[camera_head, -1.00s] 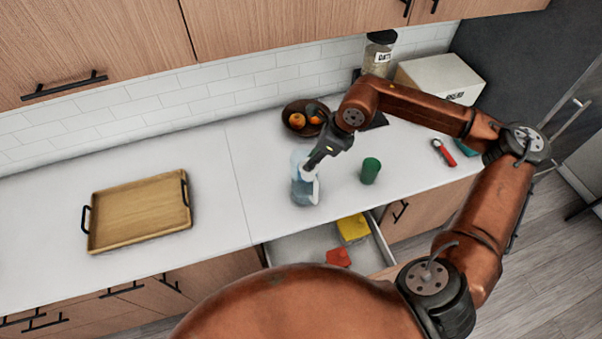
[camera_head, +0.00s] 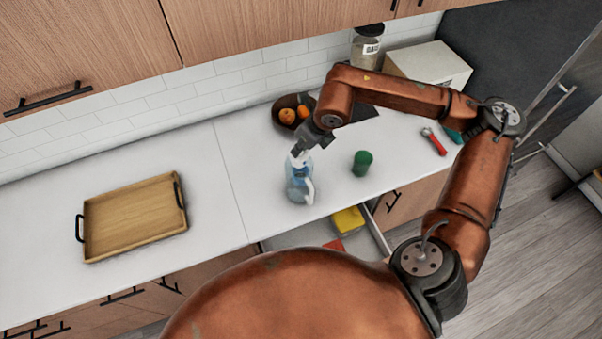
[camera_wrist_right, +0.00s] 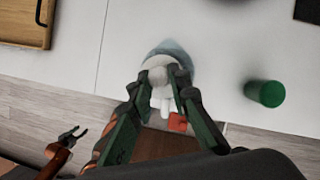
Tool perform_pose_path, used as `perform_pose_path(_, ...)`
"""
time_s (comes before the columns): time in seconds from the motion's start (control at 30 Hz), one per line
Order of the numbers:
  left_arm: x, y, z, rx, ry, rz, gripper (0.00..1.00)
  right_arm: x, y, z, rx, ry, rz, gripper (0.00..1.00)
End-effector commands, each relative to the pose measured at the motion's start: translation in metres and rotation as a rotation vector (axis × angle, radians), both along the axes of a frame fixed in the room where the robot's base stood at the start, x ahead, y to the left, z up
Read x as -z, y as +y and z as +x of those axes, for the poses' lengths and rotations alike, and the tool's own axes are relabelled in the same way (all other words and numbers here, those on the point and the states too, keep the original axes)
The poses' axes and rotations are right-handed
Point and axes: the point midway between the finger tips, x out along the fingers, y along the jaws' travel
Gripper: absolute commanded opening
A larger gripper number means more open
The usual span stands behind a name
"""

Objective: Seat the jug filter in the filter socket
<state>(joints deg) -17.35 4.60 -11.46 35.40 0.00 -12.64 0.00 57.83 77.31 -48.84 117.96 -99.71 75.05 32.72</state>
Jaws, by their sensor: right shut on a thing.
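The clear bluish jug (camera_head: 295,188) with a white handle stands upright on the counter. My right gripper (camera_head: 300,152) is directly over its mouth, pointing down. In the right wrist view my right gripper (camera_wrist_right: 164,80) is shut on the white jug filter (camera_wrist_right: 157,75), whose rounded top shows between the fingers. The blue jug rim (camera_wrist_right: 172,46) shows behind the filter. The filter is at the jug's mouth; the filter socket is hidden, and I cannot tell how deep the filter sits. My left gripper (camera_wrist_right: 80,131) is low at the left, empty, its fingers apart.
A green cup (camera_head: 362,163) stands close right of the jug. A fruit bowl (camera_head: 279,112) is behind it. An open drawer (camera_head: 292,238) with yellow and red items lies below. A wooden tray (camera_head: 135,216) is at left; a red-handled tool (camera_head: 435,143) is at right.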

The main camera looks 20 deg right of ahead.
Motion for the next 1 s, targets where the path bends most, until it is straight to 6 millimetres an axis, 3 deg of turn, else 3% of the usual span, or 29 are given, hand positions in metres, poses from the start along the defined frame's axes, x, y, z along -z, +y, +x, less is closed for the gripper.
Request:
perform_pose_path(0.2, -0.011, 0.0, 0.002, 0.0, -0.002, 0.0, 0.4, 0.034, -0.001, -0.002, 0.001, 0.005, -0.001, 0.0)
perform_pose_path(0.47, -0.017, -0.001, 0.005, 0.0, -0.006, -0.001, 0.4, 0.057, -0.002, -0.002, 0.004, 0.005, 0.0, 0.0)
perform_pose_path(0.63, -0.018, -0.001, 0.006, 0.001, -0.009, -0.001, 0.4, 0.084, -0.002, -0.002, 0.004, 0.004, 0.0, 0.0)
perform_pose_path(0.87, -0.018, -0.001, 0.006, 0.001, -0.009, -0.001, 0.4, 0.089, -0.003, -0.002, 0.003, 0.002, -0.001, 0.0)
perform_pose_path(0.9, -0.018, -0.001, 0.006, 0.001, -0.009, -0.001, 0.4, 0.089, -0.003, -0.002, 0.003, 0.002, -0.001, 0.18)
perform_pose_path(1.0, -0.018, -0.001, 0.006, 0.001, -0.009, -0.001, 0.4, 0.089, -0.003, -0.002, 0.003, 0.002, -0.001, 0.25)
